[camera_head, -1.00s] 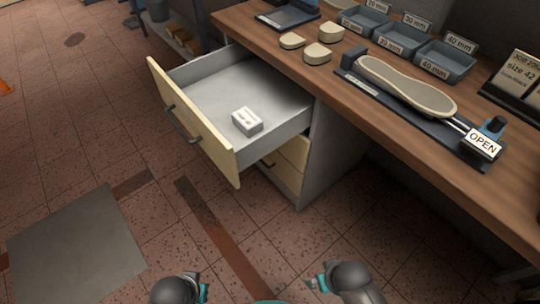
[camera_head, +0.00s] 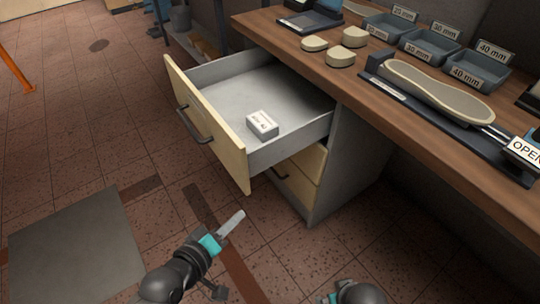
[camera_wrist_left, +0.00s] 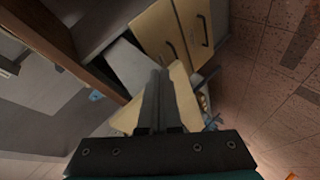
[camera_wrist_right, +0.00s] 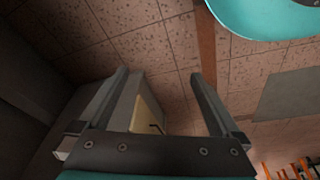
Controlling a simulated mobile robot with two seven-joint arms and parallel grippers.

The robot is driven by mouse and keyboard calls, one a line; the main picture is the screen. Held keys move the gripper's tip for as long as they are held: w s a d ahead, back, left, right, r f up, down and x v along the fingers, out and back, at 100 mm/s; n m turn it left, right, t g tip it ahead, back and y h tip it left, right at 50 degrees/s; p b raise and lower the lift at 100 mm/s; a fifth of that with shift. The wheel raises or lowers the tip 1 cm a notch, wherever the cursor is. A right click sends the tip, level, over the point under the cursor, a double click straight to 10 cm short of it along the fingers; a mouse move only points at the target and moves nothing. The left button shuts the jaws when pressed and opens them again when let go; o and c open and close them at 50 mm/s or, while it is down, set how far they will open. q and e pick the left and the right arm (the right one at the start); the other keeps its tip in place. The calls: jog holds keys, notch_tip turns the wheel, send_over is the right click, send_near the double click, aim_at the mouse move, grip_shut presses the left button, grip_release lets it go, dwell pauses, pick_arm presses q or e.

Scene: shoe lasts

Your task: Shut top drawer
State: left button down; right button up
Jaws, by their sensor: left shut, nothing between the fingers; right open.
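The top drawer (camera_head: 205,125) stands pulled far out of the workbench, with a cream front and a dark bar handle (camera_head: 193,124). A small white labelled box (camera_head: 262,124) lies inside it. My left gripper (camera_head: 233,222) is shut and empty, in front of and below the drawer front, apart from it in the head view. In the left wrist view its closed fingers (camera_wrist_left: 159,88) overlap a pale panel, and I cannot tell how close that is. My right gripper (camera_wrist_right: 158,78) is open and empty above the floor; only part of its arm shows at the head view's bottom edge.
A lower drawer (camera_head: 300,175) beneath is closed. The wooden benchtop (camera_head: 410,135) holds pale heel pieces (camera_head: 341,57), a shoe last (camera_head: 435,90) on a dark fixture and grey labelled bins (camera_head: 470,75). The tiled floor in front is open, with a grey mat (camera_head: 75,245) at left.

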pick_arm(q)
jog(key=w+a+n+t, duration=0.3)
jog(key=a+n+t, duration=0.1)
jog(key=a+n, duration=0.1)
pick_arm(e)
jog(key=s+d+f, duration=0.2)
jog(key=s+f, duration=0.3)
jog(key=f, duration=0.5)
pick_arm(q)
jog(key=n+t+y+b, duration=0.2)
jog(key=n+y+b, duration=0.1)
jog(key=n, duration=0.2)
send_near(221, 149)
jog(key=w, duration=0.5)
jog(key=shift+w+d+r, duration=0.1)
jog(key=shift+w+d, duration=0.1)
jog(key=shift+d, duration=0.45)
pick_arm(e)
jog(key=w+a+r, duration=0.2)
jog(key=w+r, duration=0.1)
jog(key=r, duration=0.2)
jog(key=shift+a, duration=0.4)
jog(key=shift+w+r, duration=0.1)
